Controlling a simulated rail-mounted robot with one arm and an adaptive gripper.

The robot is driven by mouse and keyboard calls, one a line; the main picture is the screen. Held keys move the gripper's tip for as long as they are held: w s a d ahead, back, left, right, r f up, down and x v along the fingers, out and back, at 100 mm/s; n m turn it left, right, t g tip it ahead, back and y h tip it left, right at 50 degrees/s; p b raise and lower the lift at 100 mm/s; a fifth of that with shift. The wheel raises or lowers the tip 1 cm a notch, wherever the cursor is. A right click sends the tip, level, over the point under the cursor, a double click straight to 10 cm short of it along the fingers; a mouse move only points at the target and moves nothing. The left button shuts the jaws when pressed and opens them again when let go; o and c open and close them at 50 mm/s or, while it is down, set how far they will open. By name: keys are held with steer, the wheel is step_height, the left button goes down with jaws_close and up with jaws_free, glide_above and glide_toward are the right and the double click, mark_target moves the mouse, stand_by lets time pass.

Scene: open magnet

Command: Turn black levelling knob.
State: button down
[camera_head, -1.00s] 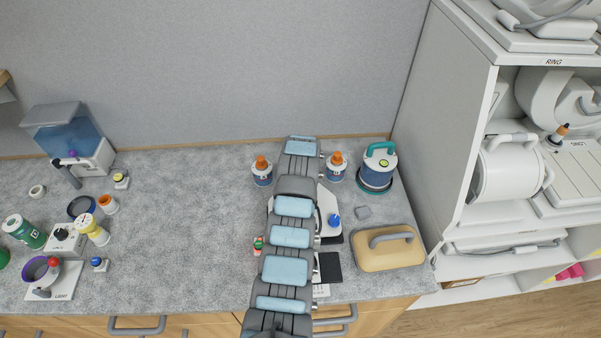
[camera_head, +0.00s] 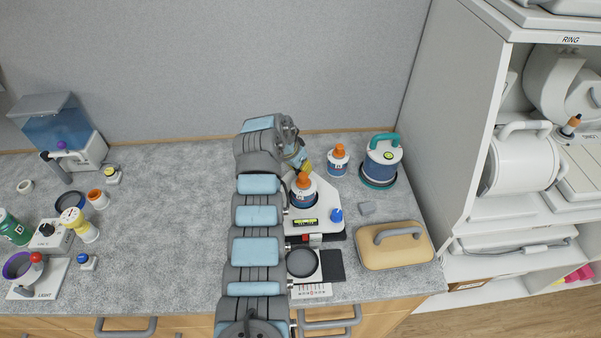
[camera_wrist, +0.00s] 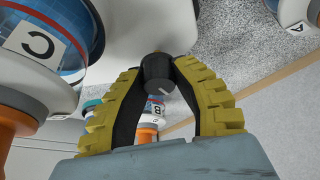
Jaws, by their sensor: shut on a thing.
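A black knob (camera_wrist: 157,72) with a pale line on its face shows between my fingers in the wrist view, against the edge of a white body (camera_wrist: 130,25). My gripper (camera_wrist: 172,78), with yellow ridged pads, is shut on the knob from both sides. In the head view my gripper (camera_head: 304,164) is at the back of a white instrument (camera_head: 318,226) that has a lit display (camera_head: 304,222). The knob is hidden there behind my gripper and arm.
A blue bottle (camera_head: 303,197) with an orange cap stands on the instrument, and another bottle (camera_head: 339,161) stands behind to the right. A blue knob (camera_head: 336,215) is at the instrument's right. A teal-handled container (camera_head: 382,163) and a tan case (camera_head: 392,252) stand further right.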

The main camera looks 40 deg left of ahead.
steer(key=shift+m+b, duration=0.35)
steer(key=shift+m, duration=0.05)
steer(key=c, duration=0.8)
jaws_free()
steer(key=v, duration=1.2)
steer(key=shift+a, duration=0.25)
steer(key=shift+r, duration=0.1)
